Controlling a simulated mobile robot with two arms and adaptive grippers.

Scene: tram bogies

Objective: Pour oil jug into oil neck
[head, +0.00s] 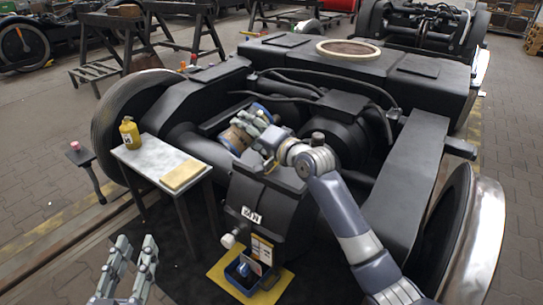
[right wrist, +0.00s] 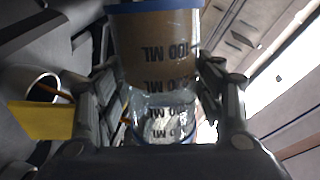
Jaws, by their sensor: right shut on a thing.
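My right gripper (head: 262,135) is shut on the oil jug (head: 236,138), a clear jug with brown oil and a blue band. It holds the jug tilted above the dark gearbox (head: 262,190) of the bogie. In the right wrist view the jug (right wrist: 155,45) stands between the fingers (right wrist: 160,105), its ML markings upside down. A small yellow part (head: 268,165) shows on the gearbox top, just under the right gripper; I cannot tell whether it is the oil neck. Whether oil flows is not visible. My left gripper (head: 136,243) is open and empty at the lower left.
A small table (head: 145,160) at left carries a yellow bottle (head: 130,132) and a tan pad (head: 182,175). A blue bin (head: 240,275) sits on a yellow mat (head: 218,272) below the gearbox. Wheels (head: 470,240) and the frame (head: 415,165) flank the right arm.

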